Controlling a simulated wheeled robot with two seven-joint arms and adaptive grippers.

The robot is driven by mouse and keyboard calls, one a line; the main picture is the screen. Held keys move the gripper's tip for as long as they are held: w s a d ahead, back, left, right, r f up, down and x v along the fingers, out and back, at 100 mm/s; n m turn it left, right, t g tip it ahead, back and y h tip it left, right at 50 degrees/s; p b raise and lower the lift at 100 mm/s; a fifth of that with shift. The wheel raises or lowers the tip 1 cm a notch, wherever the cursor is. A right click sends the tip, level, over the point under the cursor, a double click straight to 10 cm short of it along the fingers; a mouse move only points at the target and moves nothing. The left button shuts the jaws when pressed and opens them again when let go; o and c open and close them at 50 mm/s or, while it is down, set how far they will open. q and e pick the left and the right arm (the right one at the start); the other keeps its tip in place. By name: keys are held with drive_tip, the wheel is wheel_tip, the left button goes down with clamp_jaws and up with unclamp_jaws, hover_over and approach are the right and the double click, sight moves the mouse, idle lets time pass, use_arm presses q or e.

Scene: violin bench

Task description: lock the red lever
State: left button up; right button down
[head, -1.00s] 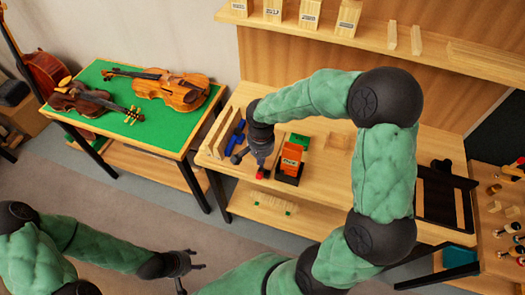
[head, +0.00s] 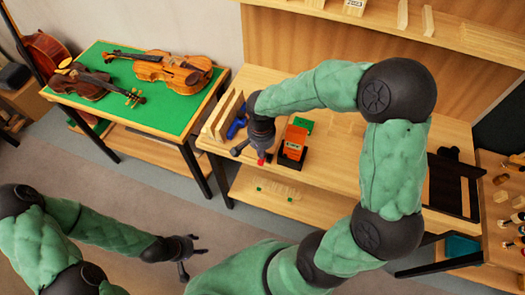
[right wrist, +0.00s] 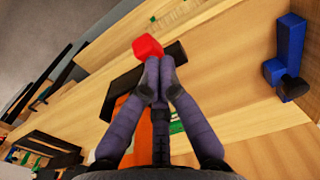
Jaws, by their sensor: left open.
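The red lever's knob (head: 261,161) shows at the front of the orange device (head: 295,140) with a black base. In the right wrist view the red knob (right wrist: 148,46) lies just beyond my right fingertips, and a black bar sits behind them. My right gripper (right wrist: 156,68) has its fingers together and points at the knob; I cannot tell whether the tips touch it. In the head view my right gripper (head: 261,151) reaches down over the bench front, beside the device. My left gripper (head: 190,256) is open and empty, over the floor at lower left.
A blue tool (head: 236,128) with a black end lies left of the device, also seen in the right wrist view (right wrist: 287,55). A green block (head: 302,124) sits behind the device. A green table (head: 120,98) with violins stands to the left.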

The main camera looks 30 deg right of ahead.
drive_tip(key=shift+s+a+f, duration=0.2)
drive_tip(key=shift+s+f, duration=0.1)
drive_tip(key=shift+d, duration=0.1)
drive_tip(key=shift+w+d+r, duration=0.25)
drive_tip(key=shift+w+d, duration=0.15)
drive_tip(key=shift+w, duration=0.15)
drive_tip(key=shift+w+d+r+p, duration=0.15)
drive_tip(key=shift+d+r+p, duration=0.05)
drive_tip(key=shift+r+p, duration=0.25)
drive_tip(key=r, duration=0.1)
drive_tip(key=r+p, duration=0.1)
drive_tip(key=w+d+r+p, duration=0.1)
drive_tip(key=shift+r, duration=0.2)
wheel_tip(320, 180, up, 9)
drive_tip(key=s+a+p, duration=0.1)
drive_tip(key=shift+p, duration=0.35)
drive_tip(key=shift+a, duration=0.1)
